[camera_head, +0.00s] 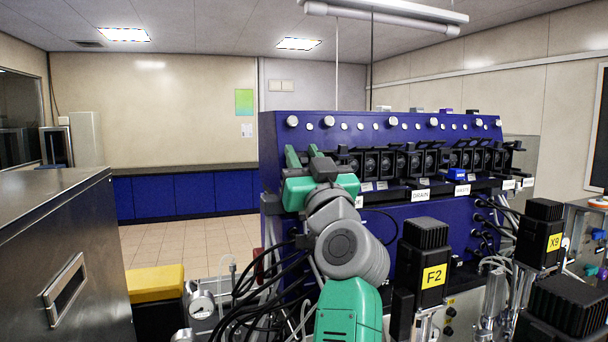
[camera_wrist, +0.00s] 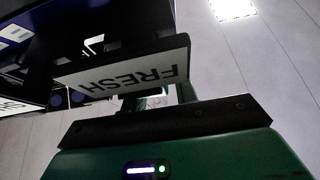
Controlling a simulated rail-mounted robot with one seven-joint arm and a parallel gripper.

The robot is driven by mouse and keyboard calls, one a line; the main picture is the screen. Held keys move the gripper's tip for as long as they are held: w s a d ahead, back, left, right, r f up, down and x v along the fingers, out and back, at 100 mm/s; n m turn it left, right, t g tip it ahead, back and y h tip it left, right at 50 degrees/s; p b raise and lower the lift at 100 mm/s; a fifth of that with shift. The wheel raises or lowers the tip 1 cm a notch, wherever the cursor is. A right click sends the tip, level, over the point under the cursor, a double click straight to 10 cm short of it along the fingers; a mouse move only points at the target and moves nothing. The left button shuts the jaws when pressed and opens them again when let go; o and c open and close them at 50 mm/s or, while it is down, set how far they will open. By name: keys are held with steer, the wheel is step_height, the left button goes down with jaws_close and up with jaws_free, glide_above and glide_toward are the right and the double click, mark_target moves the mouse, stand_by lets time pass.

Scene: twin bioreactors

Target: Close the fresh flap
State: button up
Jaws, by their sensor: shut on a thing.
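The fresh flap (camera_wrist: 125,68) shows in the wrist view as a dark plate with a white label that reads FRESH upside down. It sits tilted just beyond my gripper (camera_wrist: 160,97), whose fingers reach its edge and are shut on it. The exact contact is partly hidden in shadow. In the head view my gripper (camera_head: 304,156) is at the left end of the blue bioreactor panel (camera_head: 400,235). My gripper and arm cover that spot, so I cannot make out the fresh flap there.
A drain label (camera_head: 420,195) and a waste label (camera_head: 462,190) are on the panel to the right. A black F2 motor unit (camera_head: 424,262) and loose black cables (camera_head: 262,290) stand close to my arm. A steel cabinet (camera_head: 60,250) is at left; floor beyond is open.

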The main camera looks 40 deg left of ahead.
steer(key=shift+r, duration=0.1)
steer(key=o, duration=0.7)
steer(key=shift+c, duration=0.2)
steer(key=v, duration=0.8)
steer(key=shift+b, duration=0.3)
